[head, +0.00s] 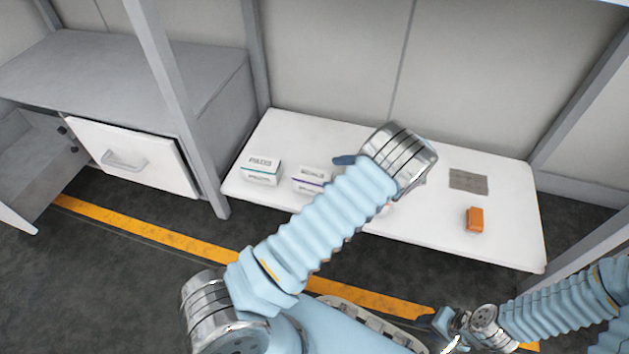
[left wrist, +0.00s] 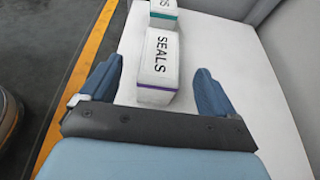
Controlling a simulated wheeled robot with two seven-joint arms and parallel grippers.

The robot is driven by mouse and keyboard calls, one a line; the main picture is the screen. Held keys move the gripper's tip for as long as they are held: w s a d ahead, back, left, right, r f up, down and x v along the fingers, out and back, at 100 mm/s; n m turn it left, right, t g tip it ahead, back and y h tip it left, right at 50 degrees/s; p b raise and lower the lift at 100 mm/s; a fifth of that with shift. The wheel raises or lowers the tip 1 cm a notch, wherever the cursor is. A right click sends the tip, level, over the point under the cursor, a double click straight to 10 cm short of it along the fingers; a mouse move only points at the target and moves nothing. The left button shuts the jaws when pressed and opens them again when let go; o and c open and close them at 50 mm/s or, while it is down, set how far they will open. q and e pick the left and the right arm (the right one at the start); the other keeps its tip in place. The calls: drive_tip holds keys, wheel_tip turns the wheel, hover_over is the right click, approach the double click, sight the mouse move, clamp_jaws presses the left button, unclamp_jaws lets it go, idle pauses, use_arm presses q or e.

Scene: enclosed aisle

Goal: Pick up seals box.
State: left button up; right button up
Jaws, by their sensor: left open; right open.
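The seals box (head: 310,180) is a white carton with a purple stripe. It stands on the white tabletop (head: 430,235), partly hidden by my left arm in the head view. In the left wrist view the seals box (left wrist: 158,68) shows its "SEALS" label and lies between the open fingers of my left gripper (left wrist: 157,78), with a gap on each side. In the head view one blue finger of my left gripper (head: 344,160) shows just beside the box; the rest is hidden. My right gripper (head: 440,322) is open and empty at the bottom right, in front of the table.
A similar white box with a teal stripe (head: 260,170) stands left of the seals box. An orange object (head: 475,219) and a grey plate (head: 468,181) lie at the table's right. A grey cabinet with a white drawer (head: 130,157) and an upright post (head: 180,110) stand left.

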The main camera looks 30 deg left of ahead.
sight(308, 172)
use_arm(q)
drive_tip(key=b+x, duration=0.1)
drive_tip(key=x, duration=0.6)
drive_tip(key=shift+a, duration=0.45)
drive_tip(key=c, duration=1.2)
